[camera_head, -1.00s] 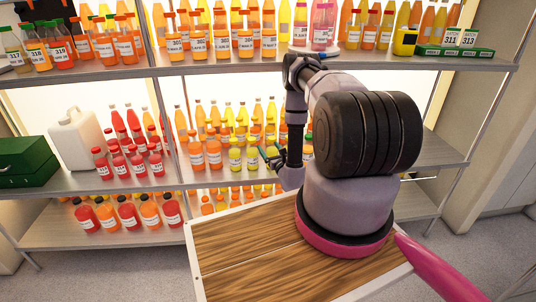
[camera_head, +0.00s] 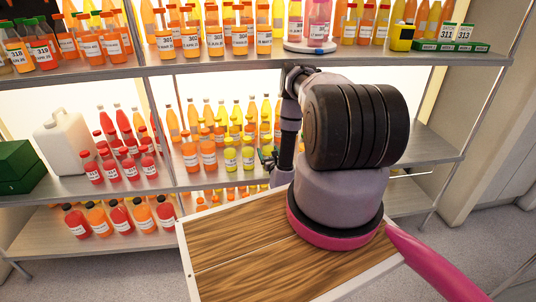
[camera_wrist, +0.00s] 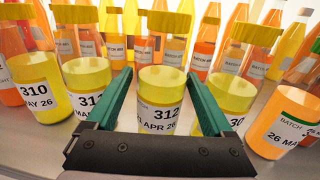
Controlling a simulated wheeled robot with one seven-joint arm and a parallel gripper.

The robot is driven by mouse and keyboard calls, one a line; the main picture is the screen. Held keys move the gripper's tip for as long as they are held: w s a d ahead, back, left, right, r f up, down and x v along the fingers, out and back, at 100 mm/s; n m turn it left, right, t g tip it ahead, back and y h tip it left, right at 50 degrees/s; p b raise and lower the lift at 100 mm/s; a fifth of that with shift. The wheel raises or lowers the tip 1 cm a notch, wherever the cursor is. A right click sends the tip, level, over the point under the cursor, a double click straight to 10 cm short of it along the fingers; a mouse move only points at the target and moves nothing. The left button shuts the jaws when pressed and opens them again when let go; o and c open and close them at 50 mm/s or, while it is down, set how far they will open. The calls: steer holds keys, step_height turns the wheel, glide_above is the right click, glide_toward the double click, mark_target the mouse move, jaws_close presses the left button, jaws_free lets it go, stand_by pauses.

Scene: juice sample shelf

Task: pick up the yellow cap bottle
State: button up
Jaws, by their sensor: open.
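In the wrist view, a yellow-capped bottle (camera_wrist: 160,95) of yellow juice, labelled 312, stands upright between the green fingers of my gripper (camera_wrist: 160,78). My gripper is open, with one finger on each side of the bottle; I cannot tell whether either finger touches it. Another yellow-capped bottle (camera_wrist: 90,78) stands just left, partly behind the left finger. A third, labelled 310 (camera_wrist: 42,88), stands further left. In the head view, my gripper (camera_head: 267,156) is at the middle shelf, mostly hidden behind my arm.
An orange bottle with a yellow cap (camera_wrist: 283,122) stands right of my gripper. Several bottles crowd behind in rows. In the head view, the middle shelf (camera_head: 425,150) is bare right of my arm. The upper shelf's edge (camera_head: 230,62) runs above my forearm.

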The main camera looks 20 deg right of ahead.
steer(key=w, duration=0.2)
steer(key=w+d, duration=0.1)
steer(key=w, duration=0.1)
steer(key=shift+w, duration=0.1)
jaws_close()
steer(key=shift+r, duration=0.1)
step_height(320, 180, up, 14)
steer(key=s+a+r+n+y, duration=0.1)
steer(key=s+a+r, duration=0.4)
steer(key=a+r, duration=0.2)
steer(key=s+a+r+n+y, duration=0.1)
steer(key=s+a+r, duration=0.3)
steer(key=a+r, duration=0.4)
steer(key=shift+s+r+y, duration=0.4)
steer(key=shift+r+y, duration=0.2)
steer(key=shift+r, duration=0.15)
